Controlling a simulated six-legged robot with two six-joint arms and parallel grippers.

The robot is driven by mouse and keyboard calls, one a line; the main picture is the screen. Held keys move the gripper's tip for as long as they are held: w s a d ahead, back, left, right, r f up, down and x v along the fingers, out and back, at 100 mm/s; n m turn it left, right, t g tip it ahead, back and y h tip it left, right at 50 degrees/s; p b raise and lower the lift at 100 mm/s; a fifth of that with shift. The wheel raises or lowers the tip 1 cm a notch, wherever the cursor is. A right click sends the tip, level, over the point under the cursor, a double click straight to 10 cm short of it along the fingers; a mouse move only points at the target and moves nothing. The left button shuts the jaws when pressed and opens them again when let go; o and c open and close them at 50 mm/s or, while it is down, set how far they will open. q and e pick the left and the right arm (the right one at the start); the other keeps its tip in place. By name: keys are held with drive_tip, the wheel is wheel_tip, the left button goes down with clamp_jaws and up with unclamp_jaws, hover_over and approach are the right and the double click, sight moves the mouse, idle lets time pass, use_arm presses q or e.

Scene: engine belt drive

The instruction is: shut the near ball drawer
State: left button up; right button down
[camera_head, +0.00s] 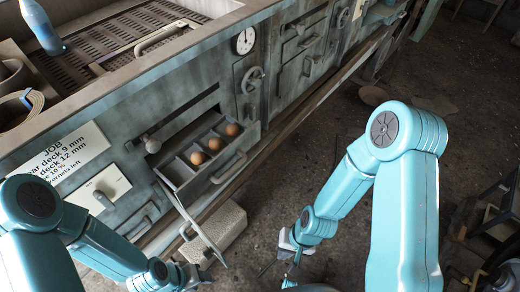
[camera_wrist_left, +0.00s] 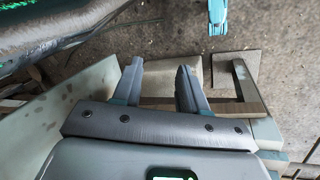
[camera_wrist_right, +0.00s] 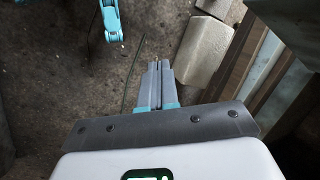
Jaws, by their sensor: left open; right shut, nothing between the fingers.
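The ball drawer (camera_head: 240,160) stands pulled out of the machine's grey front in the head view. It is divided into compartments, and three brown balls (camera_head: 215,144) lie in it. Its front has a bar handle (camera_head: 229,167). My left gripper (camera_wrist_left: 158,80) is open, with nothing between its fingers; in the head view its arm ends low, below the drawer and left of it. My right gripper (camera_wrist_right: 158,68) is shut and empty. In the head view it (camera_head: 290,252) is over the floor, below and right of the drawer, apart from it.
A pale block (camera_head: 217,230) lies on the floor below the drawer. A thin grey panel (camera_head: 200,228) juts out beside it.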

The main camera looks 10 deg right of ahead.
drive_tip(key=w+d+r+m+t+y+b, duration=0.1)
drive_tip(key=w+d+r+m+t+b, duration=0.2)
drive_tip(key=w+r, duration=0.7)
drive_tip(key=w+d+r+m+t+y+b, duration=0.1)
drive_tip(key=w+r+m+t+b, duration=0.45)
drive_tip(key=r, duration=0.85)
drive_tip(key=n, duration=0.2)
approach(245, 147)
drive_tip(key=shift+g, duration=0.45)
drive_tip(key=x, duration=0.5)
drive_tip(key=shift+d+f, duration=0.2)
drive_tip(key=shift+w+a, duration=0.35)
drive_tip(key=shift+w, duration=0.05)
drive_tip(key=shift+w+f, duration=0.1)
drive_tip(key=shift+w, duration=0.05)
drive_tip(key=shift+a, duration=0.1)
